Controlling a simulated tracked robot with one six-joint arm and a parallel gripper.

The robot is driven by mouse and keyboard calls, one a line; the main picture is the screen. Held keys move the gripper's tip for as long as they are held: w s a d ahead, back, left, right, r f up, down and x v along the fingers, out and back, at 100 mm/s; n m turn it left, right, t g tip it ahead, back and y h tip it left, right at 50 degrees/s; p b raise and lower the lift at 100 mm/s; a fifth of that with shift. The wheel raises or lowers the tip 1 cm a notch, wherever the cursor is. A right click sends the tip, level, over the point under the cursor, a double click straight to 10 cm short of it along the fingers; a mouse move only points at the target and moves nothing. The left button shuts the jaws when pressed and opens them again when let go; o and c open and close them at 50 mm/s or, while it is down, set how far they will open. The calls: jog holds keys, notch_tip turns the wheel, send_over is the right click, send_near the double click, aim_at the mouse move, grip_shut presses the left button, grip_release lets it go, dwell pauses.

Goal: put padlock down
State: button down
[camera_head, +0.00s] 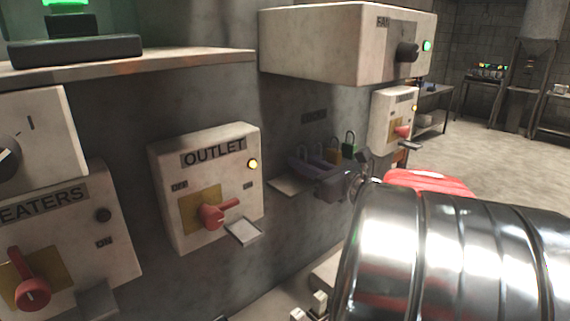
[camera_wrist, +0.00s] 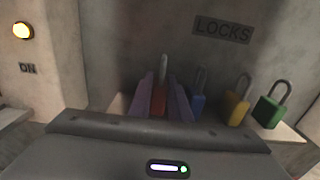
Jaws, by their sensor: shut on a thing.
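My gripper (camera_wrist: 160,92), with purple fingers, is shut on a red padlock (camera_wrist: 159,102) whose grey shackle points up between the fingertips. The gripper also shows in the head view (camera_head: 312,156), at the wall shelf (camera_head: 290,186). The shelf shows in the wrist view too (camera_wrist: 290,133), under a LOCKS label (camera_wrist: 222,29). A blue padlock (camera_wrist: 198,102), a yellow padlock (camera_wrist: 237,104) and a green padlock (camera_wrist: 271,109) stand upright in a row right of the red one. The red padlock's underside is hidden, so I cannot tell whether it touches the shelf.
The OUTLET switch box (camera_head: 208,180), with a red lever and a lit yellow lamp, is on the wall left of the shelf. The FAN box (camera_head: 340,45) juts out above. Open floor lies at the right.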

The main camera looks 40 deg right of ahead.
jog(key=shift+w+f, duration=0.15)
jog(key=shift+f, duration=0.05)
jog(key=shift+f, duration=0.1)
jog(key=c, duration=1.6)
grip_release()
jog(key=shift+c, duration=0.2)
jog(key=shift+s, duration=0.35)
jog(key=s, duration=1.1)
jog(key=shift+s+d, duration=0.15)
jog(key=shift+s, duration=0.05)
